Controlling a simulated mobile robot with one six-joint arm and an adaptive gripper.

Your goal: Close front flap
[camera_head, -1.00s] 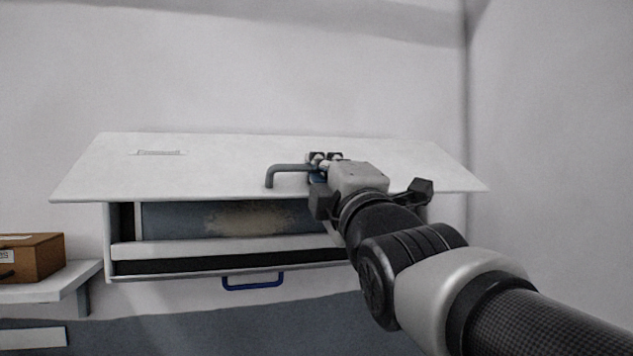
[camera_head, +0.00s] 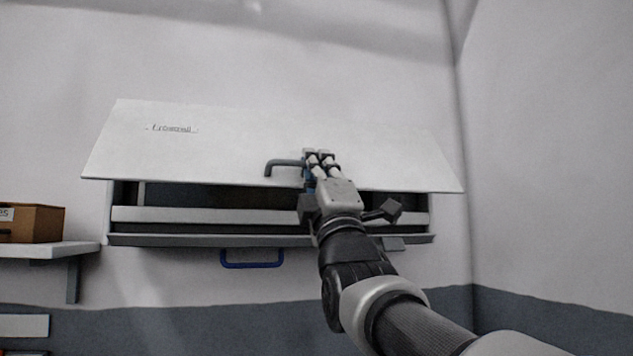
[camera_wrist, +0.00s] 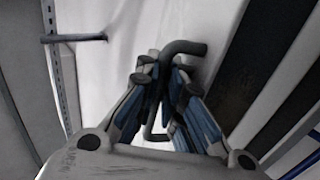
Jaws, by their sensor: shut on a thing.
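The front flap (camera_head: 230,145) is a wide white panel, hinged at its top and tilted outward, partly open over the cabinet. A grey bar handle (camera_head: 284,163) sits on its lower middle part. My gripper (camera_head: 318,158) is at the right part of this handle. In the wrist view the gripper's fingers (camera_wrist: 165,95) are closed around the handle (camera_wrist: 184,48), with one bent end sticking out above them. The cabinet's dark opening (camera_head: 230,195) shows below the flap's lower edge. My gripper hides the handle's right end in the head view.
A blue handle (camera_head: 252,264) hangs under the cabinet's lower edge (camera_head: 180,240). A brown box (camera_head: 35,223) stands on a white shelf (camera_head: 50,249) at the left. The wall to the right is bare.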

